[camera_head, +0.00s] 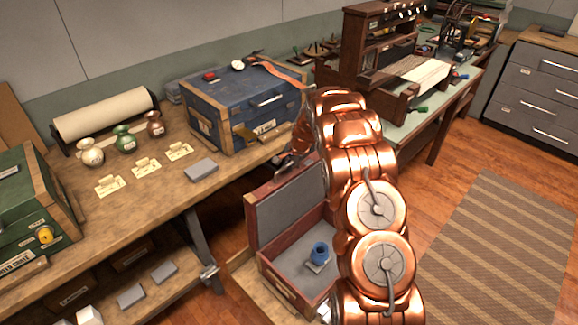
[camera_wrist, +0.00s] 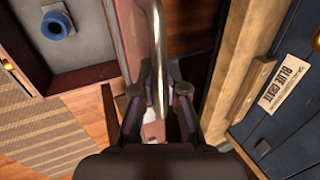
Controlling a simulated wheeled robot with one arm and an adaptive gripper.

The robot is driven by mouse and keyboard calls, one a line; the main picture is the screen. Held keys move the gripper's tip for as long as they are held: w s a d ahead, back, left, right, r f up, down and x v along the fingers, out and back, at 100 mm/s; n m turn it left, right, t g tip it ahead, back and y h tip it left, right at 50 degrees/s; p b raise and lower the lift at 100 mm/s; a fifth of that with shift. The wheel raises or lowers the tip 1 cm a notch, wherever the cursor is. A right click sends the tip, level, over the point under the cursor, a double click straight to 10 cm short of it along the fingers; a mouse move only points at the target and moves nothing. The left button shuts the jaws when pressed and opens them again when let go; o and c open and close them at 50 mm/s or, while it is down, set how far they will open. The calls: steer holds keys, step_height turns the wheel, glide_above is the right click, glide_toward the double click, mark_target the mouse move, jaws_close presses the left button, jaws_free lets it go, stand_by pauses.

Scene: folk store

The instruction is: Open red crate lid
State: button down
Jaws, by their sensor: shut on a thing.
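The red crate (camera_head: 283,284) stands low at the centre of the head view, with a grey lining. Its lid (camera_head: 290,205) is raised, roughly upright on the crate's left side, with its grey inside showing. A blue ring-shaped object (camera_head: 320,252) sits on a small grey pad inside; it also shows in the wrist view (camera_wrist: 57,27). My gripper (camera_wrist: 155,88) is shut on the lid's metal handle (camera_wrist: 158,45) in the wrist view. In the head view, my gripper (camera_head: 292,160) is at the lid's upper edge, partly hidden by my copper arm.
A blue crate (camera_head: 232,115) stands on the wooden bench (camera_head: 150,215), close behind the lid; its labelled front (camera_wrist: 280,90) fills the wrist view's right. A green crate (camera_head: 30,215) and several vases stand left. Open floor and a striped rug (camera_head: 490,250) lie right.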

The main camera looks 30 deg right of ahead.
steer(key=c, duration=1.2)
jaws_free()
steer(key=v, duration=1.2)
steer(key=shift+d, duration=0.1)
